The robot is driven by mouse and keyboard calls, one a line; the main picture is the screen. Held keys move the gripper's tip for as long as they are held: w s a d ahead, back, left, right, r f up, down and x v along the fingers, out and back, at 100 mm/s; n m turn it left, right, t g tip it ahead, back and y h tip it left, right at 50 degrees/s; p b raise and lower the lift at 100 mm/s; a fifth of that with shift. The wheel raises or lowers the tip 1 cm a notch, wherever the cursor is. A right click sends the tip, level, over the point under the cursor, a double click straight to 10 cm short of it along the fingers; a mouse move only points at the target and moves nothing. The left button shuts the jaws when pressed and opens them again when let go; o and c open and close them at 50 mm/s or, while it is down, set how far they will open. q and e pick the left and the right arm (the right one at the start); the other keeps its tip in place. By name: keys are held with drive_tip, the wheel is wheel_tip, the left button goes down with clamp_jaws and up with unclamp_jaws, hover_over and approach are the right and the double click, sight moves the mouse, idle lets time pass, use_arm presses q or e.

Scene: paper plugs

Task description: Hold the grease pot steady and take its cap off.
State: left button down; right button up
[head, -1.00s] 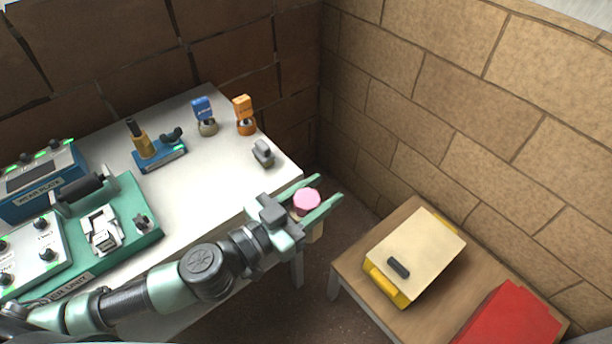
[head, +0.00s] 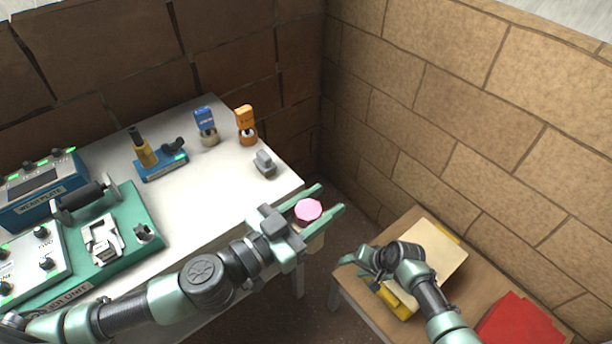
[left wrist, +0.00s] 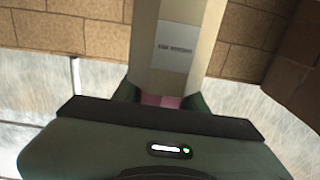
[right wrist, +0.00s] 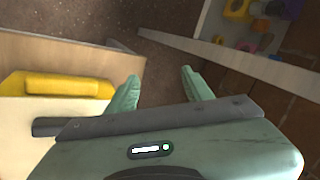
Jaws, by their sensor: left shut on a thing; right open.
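The grease pot has a cream body (head: 315,241) and a pink, many-sided cap (head: 308,210). My left gripper (head: 318,200) is shut on the pot, beyond the front right corner of the white table, in the air. In the left wrist view the labelled cream body (left wrist: 175,50) fills the top centre, with a strip of the pink cap (left wrist: 160,100) between the fingers. My right gripper (head: 352,264) is open, below and right of the pot, apart from it. In the right wrist view only brown floor shows between its fingers (right wrist: 158,88).
The white table (head: 225,180) holds a blue stamp (head: 204,118), an orange one (head: 245,118), a grey piece (head: 264,163) and a green unit (head: 140,205). A brown low table (head: 385,230) carries a cream-and-yellow box (head: 440,250) and a red item (head: 520,328). Brick walls stand behind.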

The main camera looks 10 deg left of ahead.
drive_tip(key=w+a+r+n+y, duration=0.1)
drive_tip(key=w+a+r, duration=0.35)
drive_tip(key=r, duration=0.45)
drive_tip(key=w+a+r+n+y, duration=0.1)
drive_tip(key=w+a+r, duration=0.3)
drive_tip(key=r, duration=0.5)
drive_tip(key=s+a+r+n+g, duration=0.15)
drive_tip(key=a+r, duration=0.25)
drive_tip(key=r, duration=0.4)
drive_tip(key=s+a+r+n+g, duration=0.15)
drive_tip(key=a+r, duration=0.25)
drive_tip(key=r, duration=0.4)
wheel_tip(320, 180, up, 14)
drive_tip(key=n+h, duration=0.7)
hover_over(306, 209)
drive_tip(key=shift+w+a, duration=0.1)
drive_tip(key=shift+a, duration=0.15)
drive_tip(key=shift+s+d, duration=0.2)
drive_tip(key=shift+d, duration=0.05)
drive_tip(key=shift+d+f+n, duration=0.1)
drive_tip(key=shift+f+n, duration=0.2)
drive_tip(key=shift+f, duration=3.6)
